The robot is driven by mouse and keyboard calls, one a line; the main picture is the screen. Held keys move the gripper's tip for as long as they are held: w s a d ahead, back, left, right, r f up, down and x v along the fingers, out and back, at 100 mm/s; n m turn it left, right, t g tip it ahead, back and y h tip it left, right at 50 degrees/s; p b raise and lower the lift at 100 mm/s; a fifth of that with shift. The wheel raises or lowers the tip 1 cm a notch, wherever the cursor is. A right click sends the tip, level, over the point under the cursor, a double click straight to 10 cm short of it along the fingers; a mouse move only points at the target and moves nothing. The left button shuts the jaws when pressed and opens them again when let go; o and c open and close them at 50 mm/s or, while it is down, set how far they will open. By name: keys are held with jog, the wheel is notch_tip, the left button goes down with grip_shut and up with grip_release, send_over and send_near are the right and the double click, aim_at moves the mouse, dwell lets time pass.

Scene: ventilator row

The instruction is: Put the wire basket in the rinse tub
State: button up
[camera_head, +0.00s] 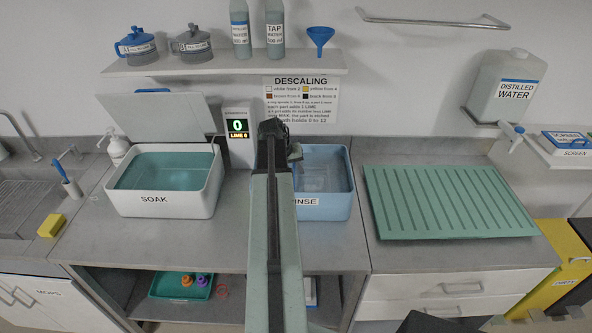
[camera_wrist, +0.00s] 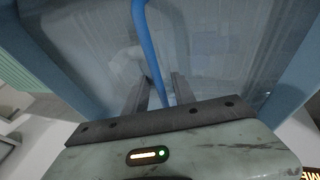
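The light blue rinse tub (camera_head: 332,207) stands on the counter, its left part hidden behind my arm. Inside it shows a faint pale, boxy shape (camera_head: 315,178), likely the wire basket. In the wrist view a faint mesh (camera_wrist: 205,45) lies below my gripper, within the tub's blue walls (camera_wrist: 295,70). A blue rod (camera_wrist: 150,50), which looks like the basket's handle, runs between the fingers of my gripper (camera_wrist: 162,82). The fingers stand apart, with a gap beside the rod. In the head view my gripper is mostly hidden behind my arm.
The white soak tub (camera_head: 150,205) with teal liquid stands left, its lid (camera_head: 160,116) raised behind. A display (camera_head: 239,135) stands between the tubs. A green ribbed drying mat (camera_head: 450,202) lies right. A shelf (camera_head: 225,66) with bottles hangs above. A yellow sponge (camera_head: 51,226) lies far left.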

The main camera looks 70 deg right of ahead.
jog(key=p+v, duration=0.8)
jog(key=v, duration=0.2)
